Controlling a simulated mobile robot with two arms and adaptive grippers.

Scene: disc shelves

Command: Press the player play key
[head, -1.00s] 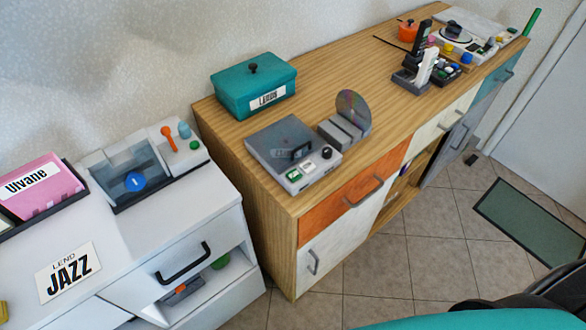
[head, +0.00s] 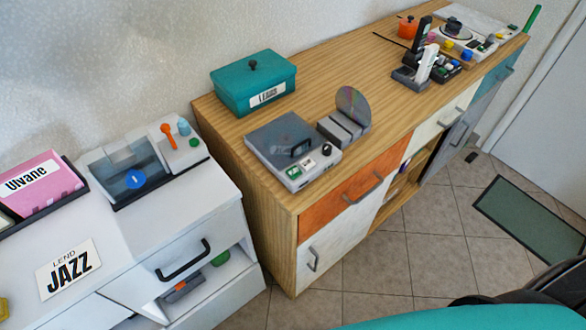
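A grey disc player (head: 291,151) with a dark lid sits on the near left end of the wooden sideboard in the head view. Its front edge carries a green key (head: 294,173), a white key beside it and a dark round knob (head: 326,150). The small markings are hard to read. The lid looks shut. Neither of my grippers shows. Dark and teal parts at the lower right edge may belong to my body.
A disc stands in a grey rack (head: 342,132) right of the player. A teal lidded box (head: 254,86) stands behind. Lower left, a white cabinet (head: 130,225) holds another device (head: 133,172) and has an open drawer.

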